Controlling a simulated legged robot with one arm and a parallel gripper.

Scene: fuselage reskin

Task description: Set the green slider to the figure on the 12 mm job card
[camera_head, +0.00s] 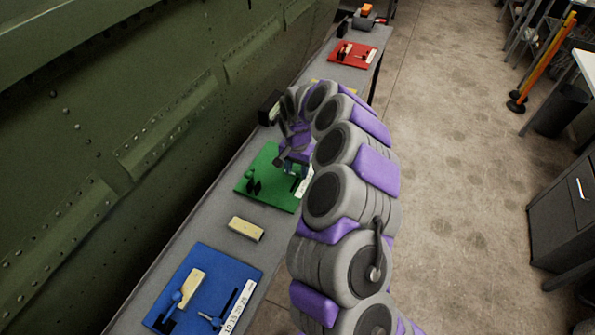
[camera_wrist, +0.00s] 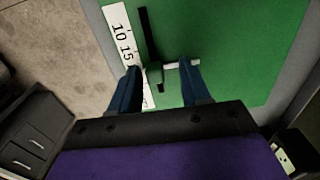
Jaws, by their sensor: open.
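The green board (camera_head: 270,178) lies on the long bench, and it fills much of the wrist view (camera_wrist: 240,50). A white scale strip (camera_wrist: 122,35) reading 10 and 15 runs along its edge; its lower figures are partly hidden. The green slider (camera_wrist: 154,75) sits at a black slot (camera_wrist: 149,35) beside the strip, below the 15 in the picture. My gripper (camera_wrist: 158,82) is open, with one blue finger on each side of the slider; contact is unclear. In the head view my gripper (camera_head: 293,166) is over the board. I cannot make out a 12 mm job card.
A blue board (camera_head: 205,285) with its own scale lies nearer, and a red board (camera_head: 353,54) lies farther along the bench. A pale block (camera_head: 246,229) lies between blue and green. The green fuselage wall (camera_head: 110,130) borders the bench. Open floor (camera_head: 450,150) lies right.

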